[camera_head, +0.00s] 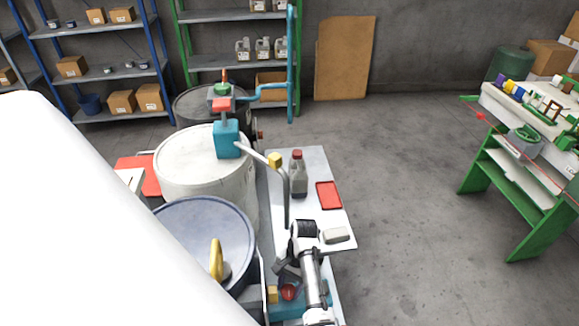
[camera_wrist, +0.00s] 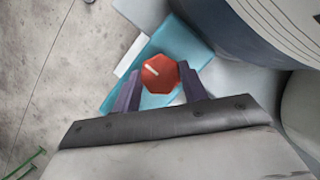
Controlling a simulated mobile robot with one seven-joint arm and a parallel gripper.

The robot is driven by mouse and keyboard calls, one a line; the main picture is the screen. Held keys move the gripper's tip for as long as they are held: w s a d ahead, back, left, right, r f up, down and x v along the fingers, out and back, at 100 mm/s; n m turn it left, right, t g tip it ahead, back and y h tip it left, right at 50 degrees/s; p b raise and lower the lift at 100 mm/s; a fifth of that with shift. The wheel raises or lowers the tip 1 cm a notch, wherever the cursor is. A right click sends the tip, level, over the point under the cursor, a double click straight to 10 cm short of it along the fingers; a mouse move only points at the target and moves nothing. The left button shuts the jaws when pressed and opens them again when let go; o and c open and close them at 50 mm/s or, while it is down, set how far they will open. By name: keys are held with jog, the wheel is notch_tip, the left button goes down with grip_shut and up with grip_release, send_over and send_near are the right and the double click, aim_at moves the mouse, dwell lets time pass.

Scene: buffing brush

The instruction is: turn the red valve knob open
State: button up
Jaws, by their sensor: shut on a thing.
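The red valve knob (camera_wrist: 161,73) is faceted, with a short white mark on its face, and sits over a teal base (camera_wrist: 193,51). In the wrist view my gripper (camera_wrist: 159,84) has one dark finger on each side of the knob and is shut on it. In the head view the knob (camera_head: 289,292) shows low in the picture, partly hidden by my gripper (camera_head: 288,277), over the teal base (camera_head: 318,299).
A white bench (camera_head: 314,161) holds a grey bottle (camera_head: 298,177), a red tray (camera_head: 329,195) and a pale block (camera_head: 337,235). A blue-lidded drum (camera_head: 205,230) and a white drum (camera_head: 195,160) stand left. A green workbench (camera_head: 508,191) stands right, with open floor between.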

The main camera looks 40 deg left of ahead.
jog(key=o, duration=1)
jog(key=shift+c, duration=0.2)
jog(key=shift+w+a+r, duration=0.3)
jog(key=shift+w+r, duration=0.1)
jog(key=shift+r, duration=0.35)
jog(key=shift+w+d+r, duration=0.2)
jog(key=shift+r, duration=0.35)
jog(key=d+v, duration=0.1)
jog(key=v, duration=1)
jog(key=shift+a, duration=0.5)
jog(key=shift+s, duration=0.1)
